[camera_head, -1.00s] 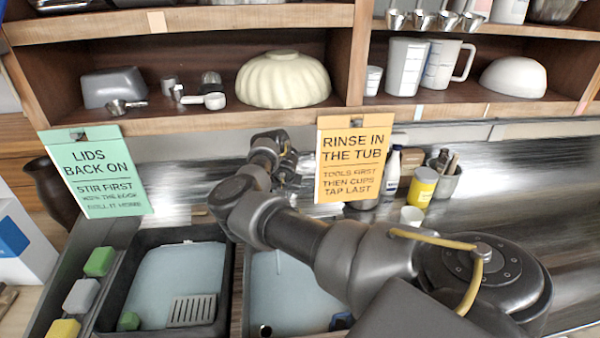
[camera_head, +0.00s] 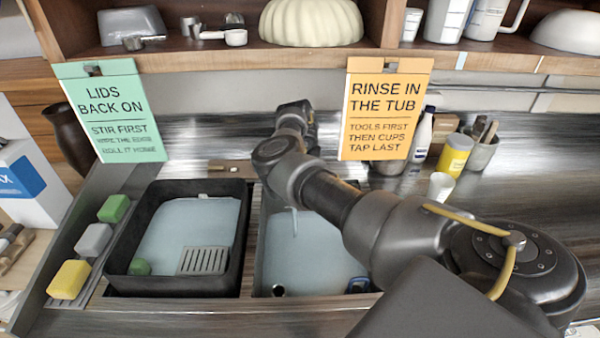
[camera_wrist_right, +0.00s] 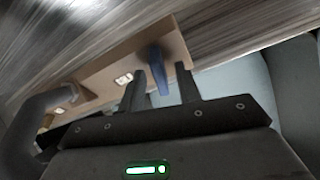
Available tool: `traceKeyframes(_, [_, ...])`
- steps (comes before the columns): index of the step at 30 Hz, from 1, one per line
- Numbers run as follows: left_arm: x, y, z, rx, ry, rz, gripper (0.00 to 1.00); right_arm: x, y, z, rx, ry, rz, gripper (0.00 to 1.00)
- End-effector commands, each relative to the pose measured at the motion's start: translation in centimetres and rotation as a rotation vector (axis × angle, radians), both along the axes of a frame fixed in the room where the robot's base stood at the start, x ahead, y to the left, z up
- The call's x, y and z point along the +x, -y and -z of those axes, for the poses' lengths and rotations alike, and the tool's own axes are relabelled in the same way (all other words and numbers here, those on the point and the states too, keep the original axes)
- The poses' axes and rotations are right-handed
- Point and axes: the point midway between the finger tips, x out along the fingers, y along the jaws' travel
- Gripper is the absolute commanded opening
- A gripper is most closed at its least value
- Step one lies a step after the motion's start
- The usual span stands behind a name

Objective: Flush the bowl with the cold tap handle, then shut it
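A blue tap handle (camera_wrist_right: 156,72) stands out from a tan plate (camera_wrist_right: 110,80) in the right wrist view. My right gripper (camera_wrist_right: 161,67) has its two dark fingers apart, one on each side of the handle, with gaps visible. In the head view my right arm reaches over the right basin (camera_head: 262,240) to the back of the counter; its gripper and the tap are mostly hidden behind it. The right basin has a pale blue inside, a dark round spot and a thin pale spout or stream (camera_head: 294,222); I cannot tell which. My left gripper is not in view.
A dark tub (camera_head: 120,255) with a grey grate (camera_head: 203,261) stands left of the basin, with sponges (camera_head: 94,239) beside it. A green sign (camera_head: 115,110) and an orange sign (camera_head: 385,108) hang from the shelf. A white cup (camera_head: 440,187) and yellow can (camera_head: 455,155) stand right of the arm.

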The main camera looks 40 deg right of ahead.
Motion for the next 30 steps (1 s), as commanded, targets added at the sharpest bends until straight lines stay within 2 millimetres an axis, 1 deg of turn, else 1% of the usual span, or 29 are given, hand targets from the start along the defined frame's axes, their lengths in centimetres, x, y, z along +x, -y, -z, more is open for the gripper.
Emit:
traceKeyframes(1, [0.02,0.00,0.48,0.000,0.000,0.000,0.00,0.11,0.05,0.43,0.000,0.000,-0.001,0.34])
traceKeyframes(3, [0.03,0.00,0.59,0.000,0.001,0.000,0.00,0.19,0.09,0.53,0.000,0.000,-0.001,0.34])
traceKeyframes(12, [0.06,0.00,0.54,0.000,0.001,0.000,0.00,0.24,0.10,0.49,0.000,0.000,-0.001,0.34])
traceKeyframes(20, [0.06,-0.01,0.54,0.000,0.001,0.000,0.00,0.24,0.09,0.49,0.000,0.000,-0.001,0.00])
traceKeyframes(22, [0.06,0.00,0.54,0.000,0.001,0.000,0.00,0.25,0.08,0.50,0.000,0.000,-0.001,0.00])
traceKeyframes(23, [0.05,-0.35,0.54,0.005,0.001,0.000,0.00,0.26,-0.44,0.52,0.000,0.001,-0.001,0.00])
traceKeyframes(24, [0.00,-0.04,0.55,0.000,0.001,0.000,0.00,0.25,-0.19,0.51,0.000,0.001,-0.001,0.00])
traceKeyframes(30, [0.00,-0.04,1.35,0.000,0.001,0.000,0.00,0.32,-0.04,0.75,0.013,0.011,0.019,0.00])
